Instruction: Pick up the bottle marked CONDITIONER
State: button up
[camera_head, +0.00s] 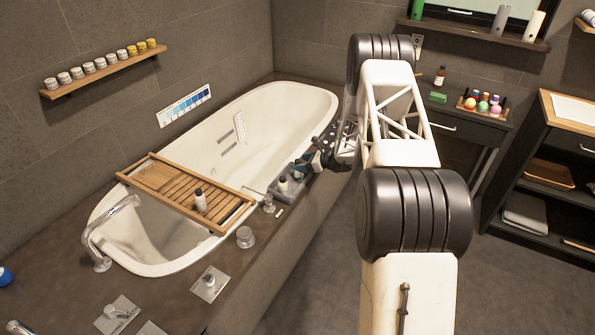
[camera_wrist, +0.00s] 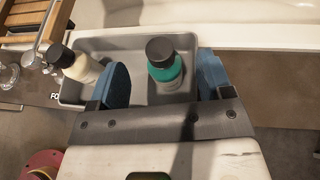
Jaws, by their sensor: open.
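In the wrist view a teal bottle (camera_wrist: 166,75) with a black cap stands in a grey tray (camera_wrist: 120,43). My gripper (camera_wrist: 163,72) is open, with one blue finger on each side of this bottle; contact cannot be told. A cream bottle (camera_wrist: 84,70) with a black cap leans in the tray, left of the left finger. No label can be read on either, so I cannot tell which is marked CONDITIONER. In the head view my gripper (camera_head: 309,163) is at the tray (camera_head: 274,194) on the tub's edge, and it partly hides the tray's contents.
A slatted wooden rack (camera_head: 165,183) with a dark-capped bottle (camera_head: 200,202) spans the bathtub (camera_head: 290,100). A red round object (camera_wrist: 42,165) shows low in the wrist view.

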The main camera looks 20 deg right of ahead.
jog(key=shift+w+a, duration=0.1)
jog(key=shift+x, duration=2.45)
jog(key=c, duration=1)
jog(key=shift+c, duration=0.2)
notch_tip(320, 180, up, 10)
